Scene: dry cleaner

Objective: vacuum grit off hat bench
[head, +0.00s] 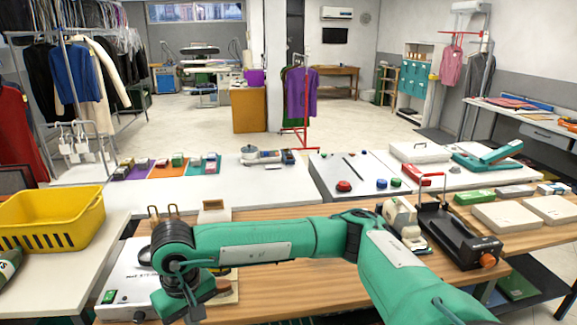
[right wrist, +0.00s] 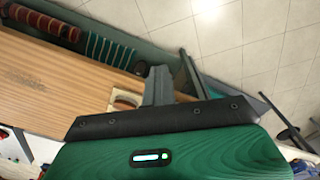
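The wooden bench (head: 320,285) runs across the front of the head view; it also shows in the right wrist view (right wrist: 60,85). My right arm reaches in from the right and lies across it. My right gripper (head: 207,303) is low at the bench's left, beside a white box-like appliance (head: 125,285). My left gripper is not in view.
A black machine with a red handle (head: 455,235) stands right of the cream device. A small wooden box (head: 214,211) is behind my arm. A yellow basket (head: 52,220) stands on the left table. Pale boxes (head: 507,217) lie at the right. Bare wood shows in front of my arm.

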